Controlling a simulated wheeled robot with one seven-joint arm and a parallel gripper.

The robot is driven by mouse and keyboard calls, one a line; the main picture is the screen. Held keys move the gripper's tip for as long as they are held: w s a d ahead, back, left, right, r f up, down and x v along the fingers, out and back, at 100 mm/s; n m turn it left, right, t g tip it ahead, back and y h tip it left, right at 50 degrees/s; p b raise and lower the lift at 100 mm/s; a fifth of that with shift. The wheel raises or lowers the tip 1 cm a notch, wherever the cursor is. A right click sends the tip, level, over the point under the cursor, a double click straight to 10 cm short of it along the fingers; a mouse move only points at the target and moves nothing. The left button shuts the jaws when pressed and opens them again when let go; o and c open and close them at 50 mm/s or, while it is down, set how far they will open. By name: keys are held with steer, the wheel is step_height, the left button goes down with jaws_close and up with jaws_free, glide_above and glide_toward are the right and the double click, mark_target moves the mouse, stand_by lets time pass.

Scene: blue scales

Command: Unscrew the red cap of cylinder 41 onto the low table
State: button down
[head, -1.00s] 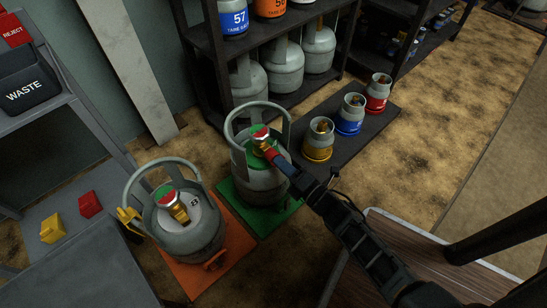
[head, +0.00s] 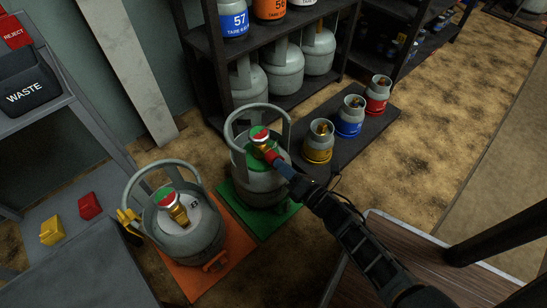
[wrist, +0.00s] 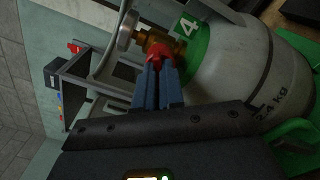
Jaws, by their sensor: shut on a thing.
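The grey cylinder (head: 262,180) with a green collar stands upright on a green mat (head: 265,222). In the wrist view, the cylinder (wrist: 245,70) shows a "4" on its green band; any further digit is hidden. Its brass valve (wrist: 163,38) points toward me, with the red cap (wrist: 158,47) at its outlet. My gripper (wrist: 158,62) has its blue fingers shut on the red cap, still at the valve. In the head view, my gripper (head: 276,160) reaches the valve from the lower right. I cannot tell how far the cap is unscrewed.
A brown-topped table (head: 400,245) stands at lower right. A second cylinder (head: 185,225) stands on an orange mat at left. A grey surface with red (head: 89,206) and yellow (head: 52,231) blocks is farther left. Three small cylinders stand on a dark platform (head: 345,150) behind.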

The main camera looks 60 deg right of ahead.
steer(key=n, duration=0.3)
steer(key=shift+n, duration=0.3)
steer(key=shift+s+n, duration=0.1)
steer(key=shift+n, duration=1.5)
steer(key=n, duration=0.3)
steer(key=shift+n, duration=1.9)
